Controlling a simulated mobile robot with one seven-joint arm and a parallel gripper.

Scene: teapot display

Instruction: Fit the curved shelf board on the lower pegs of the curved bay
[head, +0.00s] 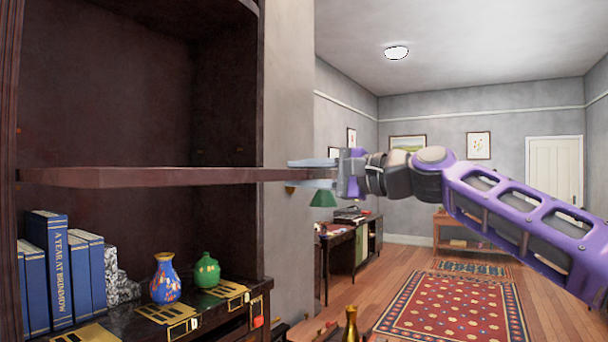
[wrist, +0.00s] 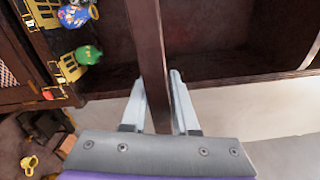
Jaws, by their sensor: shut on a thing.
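The shelf board (head: 150,177) is a long dark reddish-brown plank, seen almost edge-on and roughly level. It spans the opening of the dark curved bay (head: 110,90), and its right end reaches past the bay's right side. My gripper (head: 312,173) is shut on that right end, one finger above and one below. In the wrist view the board (wrist: 148,45) runs between the two fingers of my gripper (wrist: 158,80) and away towards the bay. I cannot tell whether the board touches any peg. Pegs are too small or hidden to make out surely.
Below the board, blue books (head: 55,270), a blue floral vase (head: 165,280) and a green pot (head: 207,270) stand on a dark ledge with brass fittings (head: 168,312). A pale wall (head: 290,80) adjoins the bay's right side. The rug area (head: 450,305) is open floor.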

